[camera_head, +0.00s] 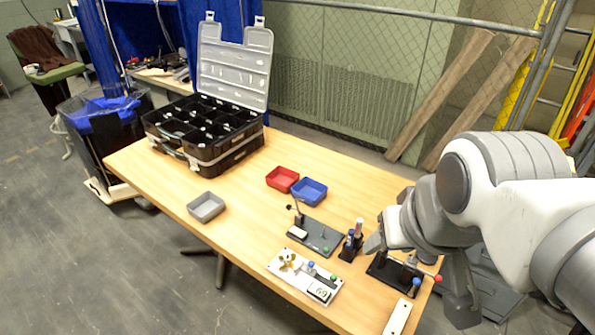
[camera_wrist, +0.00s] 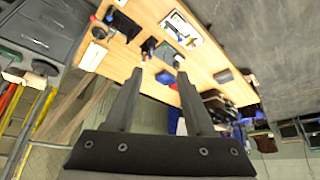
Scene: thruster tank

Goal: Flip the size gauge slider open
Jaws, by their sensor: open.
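I cannot tell for sure which part is the size gauge slider.
A white board (camera_head: 305,276) with a brass part and a "69" block, a dark plate with a lever (camera_head: 318,236) and a small black holder (camera_head: 350,246) stand left of my gripper. Red (camera_head: 282,179), blue (camera_head: 309,191) and grey (camera_head: 206,207) trays and an open case (camera_head: 205,135) are farther off.

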